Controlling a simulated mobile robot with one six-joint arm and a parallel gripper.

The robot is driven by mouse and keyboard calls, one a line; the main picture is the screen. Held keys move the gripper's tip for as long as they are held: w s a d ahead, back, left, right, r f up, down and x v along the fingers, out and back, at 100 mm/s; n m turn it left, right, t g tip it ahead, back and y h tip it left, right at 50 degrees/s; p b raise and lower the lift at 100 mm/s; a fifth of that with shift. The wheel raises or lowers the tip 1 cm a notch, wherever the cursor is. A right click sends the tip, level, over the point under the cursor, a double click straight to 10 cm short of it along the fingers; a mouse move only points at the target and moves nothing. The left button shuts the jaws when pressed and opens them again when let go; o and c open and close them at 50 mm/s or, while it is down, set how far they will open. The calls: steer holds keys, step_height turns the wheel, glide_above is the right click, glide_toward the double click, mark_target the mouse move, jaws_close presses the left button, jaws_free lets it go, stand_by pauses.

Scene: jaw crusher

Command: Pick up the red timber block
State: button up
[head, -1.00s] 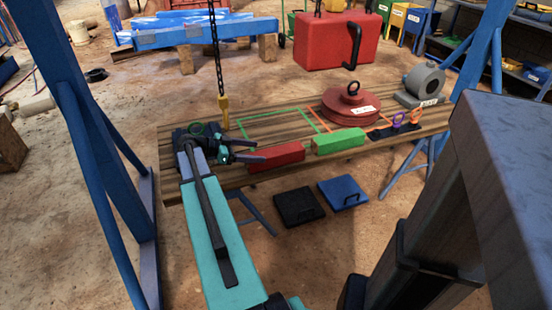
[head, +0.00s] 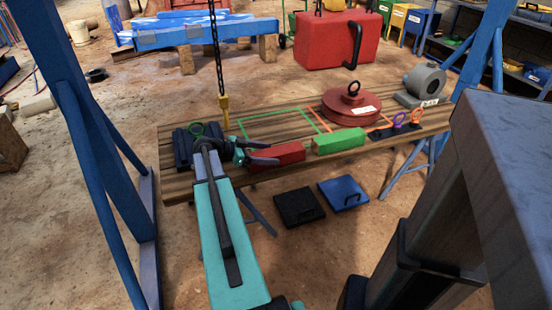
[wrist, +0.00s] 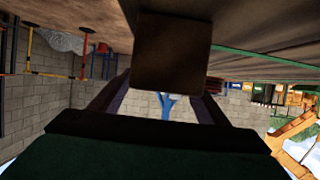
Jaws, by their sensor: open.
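The red timber block (head: 290,154) lies along the front edge of the wooden bench, left of a green block (head: 339,141). My gripper (head: 264,154) is open at the block's left end, its dark fingers pointing right and overlapping that end in the head view. In the wrist view a dark brown block end (wrist: 171,55), apparently the red timber block's, fills the upper middle, in line with the gap between my gripper's fingers (wrist: 158,102). I cannot tell whether the fingers touch it.
On the wooden bench (head: 205,186) stand a round red weight (head: 345,108), a grey blower-like part (head: 422,85) and a rack with coloured rings (head: 398,130). A chain with a yellow hook (head: 224,108) hangs behind my gripper. Blue posts (head: 85,130) flank the bench.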

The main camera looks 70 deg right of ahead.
steer(key=shift+x, duration=1)
steer(key=c, duration=1.5)
steer(key=shift+r, duration=0.2)
